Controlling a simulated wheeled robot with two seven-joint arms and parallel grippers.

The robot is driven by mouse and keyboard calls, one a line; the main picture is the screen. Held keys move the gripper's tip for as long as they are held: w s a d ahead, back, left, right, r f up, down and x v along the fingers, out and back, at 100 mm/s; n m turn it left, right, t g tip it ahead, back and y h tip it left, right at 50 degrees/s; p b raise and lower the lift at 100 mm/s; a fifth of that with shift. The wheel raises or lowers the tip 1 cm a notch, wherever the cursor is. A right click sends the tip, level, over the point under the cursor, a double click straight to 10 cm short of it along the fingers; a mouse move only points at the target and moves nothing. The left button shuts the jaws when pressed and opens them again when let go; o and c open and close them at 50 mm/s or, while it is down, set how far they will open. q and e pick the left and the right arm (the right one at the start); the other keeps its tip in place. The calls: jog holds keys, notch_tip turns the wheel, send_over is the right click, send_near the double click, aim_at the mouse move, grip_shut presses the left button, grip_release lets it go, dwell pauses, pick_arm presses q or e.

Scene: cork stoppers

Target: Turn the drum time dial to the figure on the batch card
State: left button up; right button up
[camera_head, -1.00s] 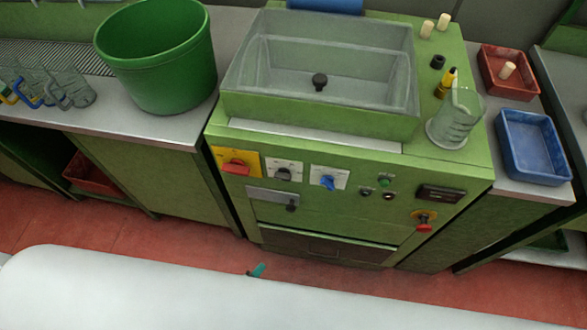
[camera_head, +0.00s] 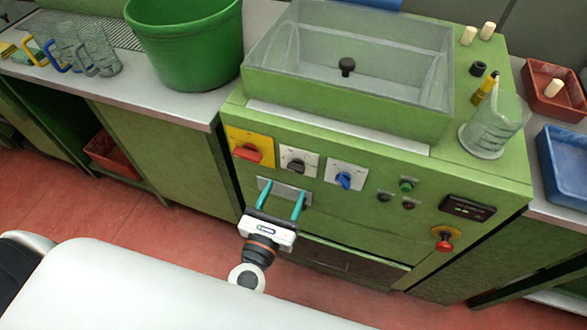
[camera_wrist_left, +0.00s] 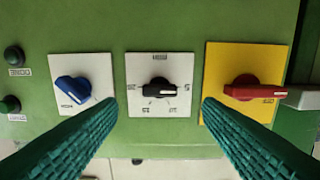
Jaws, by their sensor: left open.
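A black-knobbed dial on a white plate (camera_head: 298,162) sits on the green machine's front, between a red switch on a yellow plate (camera_head: 247,150) and a blue knob on a white plate (camera_head: 345,178). In the wrist view the fingers flank the dial's plate, apart from the knob. I cannot make out a batch card.
A dark display (camera_head: 467,208), small buttons (camera_head: 406,185) and a red stop button (camera_head: 444,241) are to the right on the front. A clear-walled basin (camera_head: 350,75) and a jug (camera_head: 490,130) stand on top. A green bucket (camera_head: 185,45) is at left.

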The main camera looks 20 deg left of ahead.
aim_at(295, 171)
pick_arm(q)
jog(key=w+p, duration=0.1)
jog(key=w, duration=0.5)
jog(key=shift+w+d, duration=0.15)
jog(key=shift+w, duration=0.15)
jog(key=c, duration=1)
